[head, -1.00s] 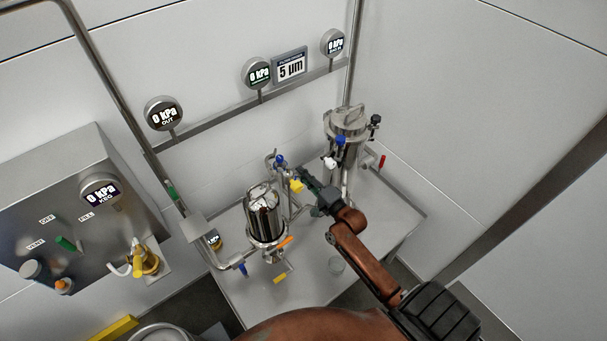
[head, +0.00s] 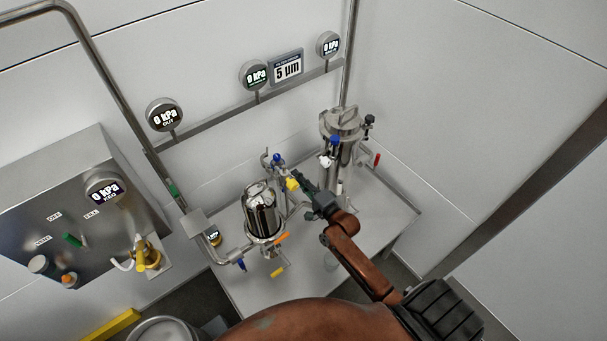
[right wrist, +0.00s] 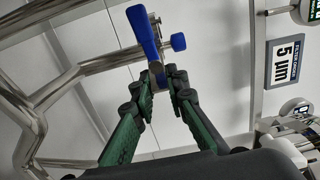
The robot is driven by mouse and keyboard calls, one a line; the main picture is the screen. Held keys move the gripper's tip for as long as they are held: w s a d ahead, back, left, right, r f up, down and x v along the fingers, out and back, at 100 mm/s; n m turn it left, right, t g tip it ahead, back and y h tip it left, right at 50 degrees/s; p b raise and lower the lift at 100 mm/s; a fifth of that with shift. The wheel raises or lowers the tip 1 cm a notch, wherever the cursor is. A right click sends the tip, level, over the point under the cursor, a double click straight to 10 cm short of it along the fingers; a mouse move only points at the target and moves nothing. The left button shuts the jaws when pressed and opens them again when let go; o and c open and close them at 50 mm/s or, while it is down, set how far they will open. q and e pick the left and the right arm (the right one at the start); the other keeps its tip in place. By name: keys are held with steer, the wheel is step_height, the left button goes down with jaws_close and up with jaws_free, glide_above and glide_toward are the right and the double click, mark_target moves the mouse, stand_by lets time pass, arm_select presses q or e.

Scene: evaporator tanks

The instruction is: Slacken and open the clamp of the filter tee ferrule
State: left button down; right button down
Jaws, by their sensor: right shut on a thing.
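My right gripper (head: 305,185) reaches in among the pipes beside the steel filter housing (head: 261,215) on the table. In the right wrist view, the green fingers of the right gripper (right wrist: 160,78) are closed around the lower end of a blue-handled fitting at a steel pipe. This looks like the clamp (right wrist: 146,32), with a small blue knob (right wrist: 178,42) beside it. In the head view a blue part (head: 278,159) and a yellow part (head: 292,184) show near the fingertips. The exact grip is partly hidden by the fingers. My left gripper is not in view.
A second steel vessel (head: 341,136) with blue, white and black knobs stands behind and right of the gripper. A control panel (head: 75,215) is at left. Gauges and a 5 µm sign (head: 287,67) are on the wall rail.

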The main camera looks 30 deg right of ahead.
steer(key=c, duration=2.1)
jaws_free()
steer(key=shift+a+f, duration=0.1)
steer(key=shift+a, duration=0.25)
steer(key=shift+o, duration=1)
steer(key=shift+d, duration=0.2)
steer(key=shift+s, duration=0.1)
steer(key=s+d, duration=0.1)
steer(key=s, duration=1)
steer(key=shift+s, duration=0.4)
steer(key=shift+d, duration=0.1)
